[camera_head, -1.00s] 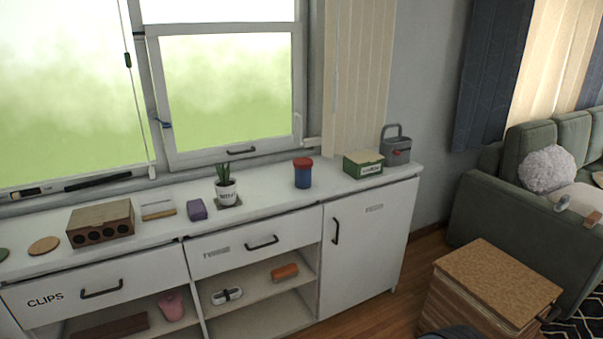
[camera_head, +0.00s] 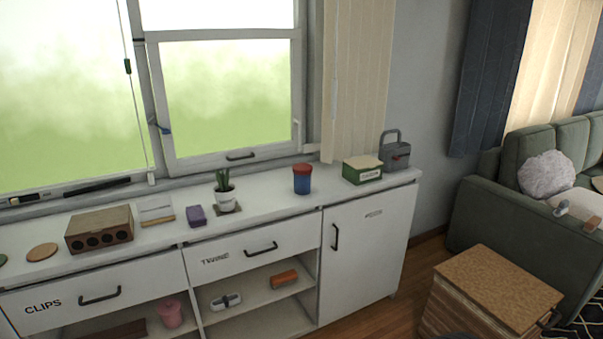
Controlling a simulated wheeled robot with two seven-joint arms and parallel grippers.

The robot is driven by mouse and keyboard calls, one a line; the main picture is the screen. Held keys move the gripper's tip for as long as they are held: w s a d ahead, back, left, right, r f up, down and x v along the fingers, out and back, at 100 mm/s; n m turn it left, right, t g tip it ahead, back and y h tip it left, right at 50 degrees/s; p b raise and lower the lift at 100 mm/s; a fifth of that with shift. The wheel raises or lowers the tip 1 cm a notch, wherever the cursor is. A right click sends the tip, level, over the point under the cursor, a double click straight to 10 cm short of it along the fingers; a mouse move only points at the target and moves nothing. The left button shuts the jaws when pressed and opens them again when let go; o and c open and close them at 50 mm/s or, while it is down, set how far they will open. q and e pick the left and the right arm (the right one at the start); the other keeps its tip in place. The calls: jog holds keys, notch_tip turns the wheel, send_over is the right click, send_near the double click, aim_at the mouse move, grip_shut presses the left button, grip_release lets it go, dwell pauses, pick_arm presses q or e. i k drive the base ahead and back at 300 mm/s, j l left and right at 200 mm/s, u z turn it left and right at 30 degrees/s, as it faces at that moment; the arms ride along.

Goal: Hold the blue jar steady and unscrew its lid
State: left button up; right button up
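The blue jar (camera_head: 302,185) stands upright on the white cabinet top, right of the potted plant. Its red lid (camera_head: 302,168) sits on top of it. Neither of my grippers shows in the head view, so nothing of mine touches the jar.
The white cabinet top (camera_head: 265,199) also bears a potted plant (camera_head: 225,195), a purple block (camera_head: 196,216), a brown box with holes (camera_head: 99,230), a green box (camera_head: 361,170) and a grey handled container (camera_head: 396,154). A cork-topped box (camera_head: 497,283) stands on the floor at right.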

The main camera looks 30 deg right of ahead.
aim_at(302, 183)
jog(key=i+l, duration=0.3)
jog(key=l, duration=0.15)
jog(key=i+l, duration=0.3)
jog(key=l, duration=0.15)
jog(key=i+l, duration=0.3)
jog(key=l, duration=0.1)
